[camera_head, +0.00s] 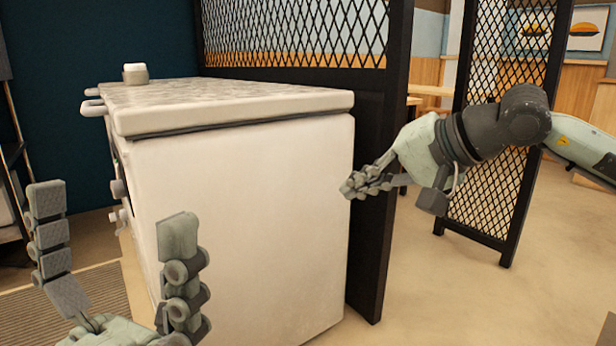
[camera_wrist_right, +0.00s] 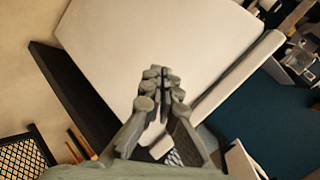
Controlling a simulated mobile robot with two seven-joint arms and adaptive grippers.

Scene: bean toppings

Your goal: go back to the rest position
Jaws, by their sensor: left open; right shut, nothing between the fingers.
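My left gripper (camera_head: 118,262) is at the lower left of the head view, its two fingers spread wide with nothing between them. My right gripper (camera_head: 350,187) comes in from the right and points left, with its fingers shut and empty. It is in front of the dark partition post and close to the right edge of the white cabinet (camera_head: 245,215). The right wrist view shows the right gripper's fingertips (camera_wrist_right: 160,85) together, with the white cabinet side (camera_wrist_right: 150,40) behind them.
A small white cup-like object (camera_head: 135,73) stands on the cabinet's speckled top (camera_head: 220,97). A black mesh partition (camera_head: 375,190) stands right of the cabinet, and another mesh panel (camera_head: 490,190) is behind my right arm.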

